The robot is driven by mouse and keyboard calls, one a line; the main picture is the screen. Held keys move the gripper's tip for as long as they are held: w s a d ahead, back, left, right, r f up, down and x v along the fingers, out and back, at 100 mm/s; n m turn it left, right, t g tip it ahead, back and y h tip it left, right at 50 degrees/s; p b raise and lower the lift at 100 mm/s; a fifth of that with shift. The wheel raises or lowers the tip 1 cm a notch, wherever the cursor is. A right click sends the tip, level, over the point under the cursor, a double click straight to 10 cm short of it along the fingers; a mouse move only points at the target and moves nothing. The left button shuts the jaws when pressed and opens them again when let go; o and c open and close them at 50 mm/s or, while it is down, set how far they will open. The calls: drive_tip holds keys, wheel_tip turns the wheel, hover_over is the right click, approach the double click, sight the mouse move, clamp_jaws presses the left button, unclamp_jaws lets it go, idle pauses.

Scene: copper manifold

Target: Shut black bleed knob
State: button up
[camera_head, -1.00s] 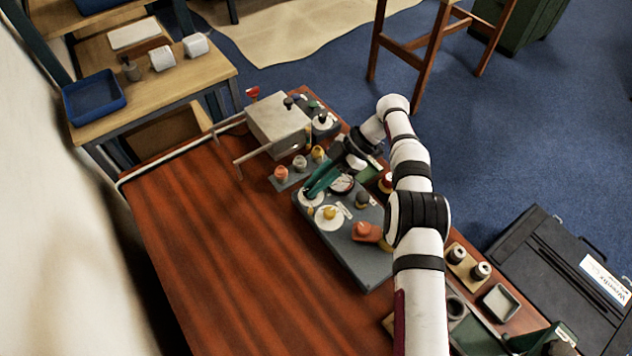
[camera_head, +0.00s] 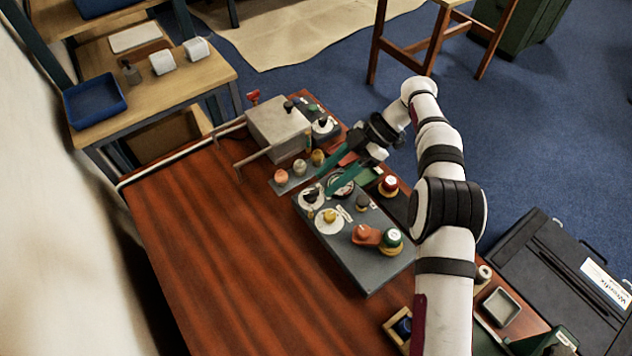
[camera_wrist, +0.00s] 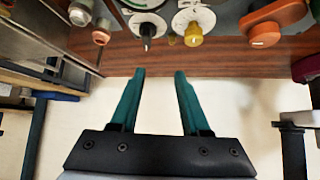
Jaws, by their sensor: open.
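The black knob (camera_head: 311,195) sits on a round white dial at the far left corner of the grey panel (camera_head: 365,265). In the wrist view the black knob (camera_wrist: 147,31) stands ahead of my fingers, beside a yellow knob (camera_wrist: 193,33) on a similar dial. The yellow knob also shows in the head view (camera_head: 329,215). My gripper (camera_wrist: 160,73) has two teal fingers, parted with nothing between them. Its fingertips are apart from the black knob. In the head view my gripper (camera_head: 330,181) is over the panel's far end. The knob's exact setting is too small to tell.
Several small knobs stand on a strip beyond the panel, near a metal box (camera_head: 279,128). The wooden tabletop (camera_head: 215,230) is clear on the left.

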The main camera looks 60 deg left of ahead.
drive_tip(key=w+d+r, duration=0.4)
drive_tip(key=d+r, duration=0.1)
drive_tip(key=d, duration=0.2)
drive_tip(key=shift+w, duration=0.3)
drive_tip(key=shift+o, duration=1.1)
drive_tip(key=s+a+r+m+y, duration=0.2)
drive_tip(key=s+a+r+y, duration=0.3)
drive_tip(key=a, duration=0.3)
drive_tip(key=shift+s+a+r+m+g, duration=0.25)
drive_tip(key=shift+s+r+m+g, duration=0.05)
drive_tip(key=shift+s+r, duration=0.35)
drive_tip(key=s+a+r+m+t+y, duration=0.2)
drive_tip(key=a+r+m+y, duration=0.1)
drive_tip(key=a+m+y, duration=0.15)
drive_tip(key=m+t+h, duration=0.3)
drive_tip(key=m+t, duration=0.7)
drive_tip(key=m, duration=0.1)
approach(311, 192)
drive_tip(key=x, duration=0.8)
drive_tip(key=shift+w+a+f, duration=0.1)
drive_tip(key=shift+a+f, duration=0.1)
drive_tip(key=shift+a, duration=0.05)
